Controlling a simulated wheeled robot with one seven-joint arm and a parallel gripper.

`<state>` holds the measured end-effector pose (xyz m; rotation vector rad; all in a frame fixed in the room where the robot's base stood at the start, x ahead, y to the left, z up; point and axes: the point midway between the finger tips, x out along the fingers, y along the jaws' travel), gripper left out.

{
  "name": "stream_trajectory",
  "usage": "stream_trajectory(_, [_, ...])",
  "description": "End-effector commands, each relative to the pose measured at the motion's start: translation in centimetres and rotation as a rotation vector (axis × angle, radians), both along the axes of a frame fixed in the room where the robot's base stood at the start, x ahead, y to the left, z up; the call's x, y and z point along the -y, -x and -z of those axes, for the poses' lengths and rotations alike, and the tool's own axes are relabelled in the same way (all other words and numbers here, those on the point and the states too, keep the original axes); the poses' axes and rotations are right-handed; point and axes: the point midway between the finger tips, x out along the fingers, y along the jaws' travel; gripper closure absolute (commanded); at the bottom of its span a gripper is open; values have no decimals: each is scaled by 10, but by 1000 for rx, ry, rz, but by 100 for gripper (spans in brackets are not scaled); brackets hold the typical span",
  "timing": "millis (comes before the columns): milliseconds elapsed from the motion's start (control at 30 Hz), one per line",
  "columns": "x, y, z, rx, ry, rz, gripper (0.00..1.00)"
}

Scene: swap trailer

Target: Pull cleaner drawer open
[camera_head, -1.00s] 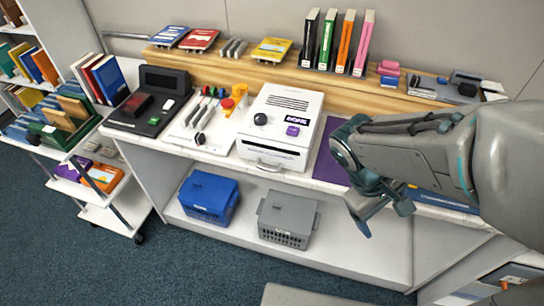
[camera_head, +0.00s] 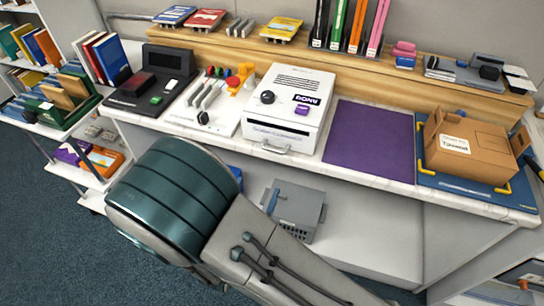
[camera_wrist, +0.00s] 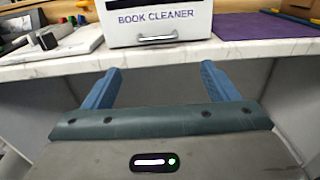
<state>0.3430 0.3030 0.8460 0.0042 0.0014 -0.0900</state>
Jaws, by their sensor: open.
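The white book cleaner (camera_head: 293,105) stands on the counter. Its drawer front has a grey bar handle (camera_head: 275,148) low on the front face and looks shut. In the wrist view the cleaner (camera_wrist: 155,18) is straight ahead with its handle (camera_wrist: 157,38) near the counter edge. My gripper (camera_wrist: 158,78) is open and empty. Its two blue fingers point at the counter edge, one on each side of the handle's line, below and short of it.
A purple mat (camera_head: 370,140) lies right of the cleaner, with a cardboard box (camera_head: 468,145) beyond it. A lever panel (camera_head: 205,105) is on the left. A grey crate (camera_head: 300,208) sits on the lower shelf. The white counter edge (camera_wrist: 60,67) lies just ahead of the fingers.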

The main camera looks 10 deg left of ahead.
Motion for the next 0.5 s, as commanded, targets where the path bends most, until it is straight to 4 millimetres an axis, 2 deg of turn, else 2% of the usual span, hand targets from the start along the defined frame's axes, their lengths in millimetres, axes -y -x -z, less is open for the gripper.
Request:
stream_trajectory(167, [-2, -15, 1, 3, 6, -12, 20])
stream_trajectory(500, [5, -86, 0, 4, 5, -9, 20])
